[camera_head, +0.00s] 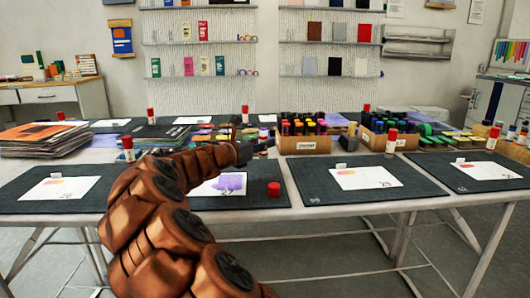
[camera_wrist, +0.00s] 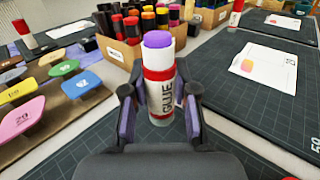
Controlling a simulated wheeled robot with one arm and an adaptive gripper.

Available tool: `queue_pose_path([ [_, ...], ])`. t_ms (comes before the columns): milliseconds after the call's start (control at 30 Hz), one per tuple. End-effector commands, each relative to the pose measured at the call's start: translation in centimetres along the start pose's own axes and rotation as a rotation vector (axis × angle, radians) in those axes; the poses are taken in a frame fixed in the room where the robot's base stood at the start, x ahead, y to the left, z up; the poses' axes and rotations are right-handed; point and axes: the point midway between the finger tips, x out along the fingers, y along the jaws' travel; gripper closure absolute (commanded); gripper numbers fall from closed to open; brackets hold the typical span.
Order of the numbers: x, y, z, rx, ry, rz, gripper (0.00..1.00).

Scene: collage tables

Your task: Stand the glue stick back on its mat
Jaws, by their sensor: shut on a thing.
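In the wrist view, the glue stick (camera_wrist: 159,95) is white with red bands and the word GLUE. Its cap is off and its purple glue end points up. My gripper (camera_wrist: 160,108) is shut on its lower body, one finger on each side. The stick looks upright over a dark gridded mat (camera_wrist: 240,122); I cannot tell whether its base touches the mat. In the head view, the middle mat (camera_head: 252,203) bears a paper with a purple scribble (camera_head: 229,184).
A red cap (camera_head: 273,189) sits on the middle mat, right of the paper. Behind stand marker crates (camera_head: 304,146) and coloured stamp-like blocks (camera_wrist: 78,82). Other mats (camera_head: 400,200) with papers and capped glue sticks (camera_head: 391,142) lie on both sides.

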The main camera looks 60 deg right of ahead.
Motion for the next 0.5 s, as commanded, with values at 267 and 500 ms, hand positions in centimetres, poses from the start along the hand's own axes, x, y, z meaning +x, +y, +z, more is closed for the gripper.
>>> queue_pose_path([
  [267,3.4,2.5,-0.6,0.002,0.000,-0.003,1.00],
  [500,5.0,4.1,-0.7,0.001,0.001,0.000,1.00],
])
